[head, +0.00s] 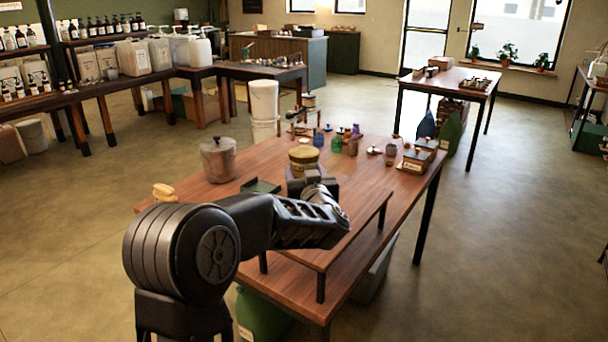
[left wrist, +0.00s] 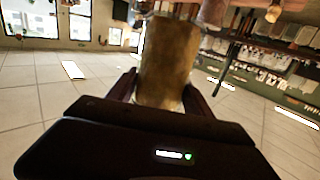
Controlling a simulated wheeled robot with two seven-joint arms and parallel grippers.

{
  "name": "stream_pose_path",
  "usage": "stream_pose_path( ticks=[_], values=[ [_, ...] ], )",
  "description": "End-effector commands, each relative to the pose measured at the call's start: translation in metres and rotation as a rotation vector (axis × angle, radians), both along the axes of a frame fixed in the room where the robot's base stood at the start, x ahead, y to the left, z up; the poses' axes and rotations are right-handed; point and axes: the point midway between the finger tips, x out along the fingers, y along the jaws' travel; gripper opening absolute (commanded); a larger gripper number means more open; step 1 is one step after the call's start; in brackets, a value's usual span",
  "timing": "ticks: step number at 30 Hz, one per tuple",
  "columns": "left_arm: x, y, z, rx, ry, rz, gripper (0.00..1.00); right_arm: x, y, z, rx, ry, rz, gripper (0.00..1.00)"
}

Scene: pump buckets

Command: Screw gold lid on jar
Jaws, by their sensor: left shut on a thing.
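A round, gold-topped thing (head: 303,155) is at the middle of the wooden table. My left gripper (head: 312,180) is shut on it, on the near side. In the left wrist view the same thing shows as a gold-brown, straight-sided body (left wrist: 165,60) between the two fingers (left wrist: 163,88). My right gripper is in neither view.
The wooden table (head: 350,225) also holds a grey-brown canister (head: 218,162) with a knobbed lid, a dark green tray (head: 262,187) and a tan thing (head: 164,191). Several small bottles and boxes (head: 415,160) stand at the back right.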

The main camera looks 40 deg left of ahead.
Motion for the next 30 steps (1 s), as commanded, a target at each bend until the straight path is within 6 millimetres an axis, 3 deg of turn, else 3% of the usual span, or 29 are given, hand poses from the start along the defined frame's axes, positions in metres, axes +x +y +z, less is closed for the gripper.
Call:
stream_pose_path(
  ticks=[6, 7, 27, 30],
  values=[
    [0.0001, 0.0001, 0.0016, 0.001, -0.003, 0.000, 0.00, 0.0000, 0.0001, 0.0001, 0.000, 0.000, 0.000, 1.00],
    [0.0001, 0.0001, 0.0016, 0.001, -0.003, 0.000, 0.58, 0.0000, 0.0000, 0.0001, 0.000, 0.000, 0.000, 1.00],
    [0.0001, 0.0001, 0.0017, 0.002, -0.003, 0.000, 0.03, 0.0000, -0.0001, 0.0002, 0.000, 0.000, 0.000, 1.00],
    [0.0001, 0.0001, 0.0017, 0.002, -0.003, 0.000, 0.00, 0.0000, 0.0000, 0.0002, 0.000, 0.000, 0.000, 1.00]
  ],
)
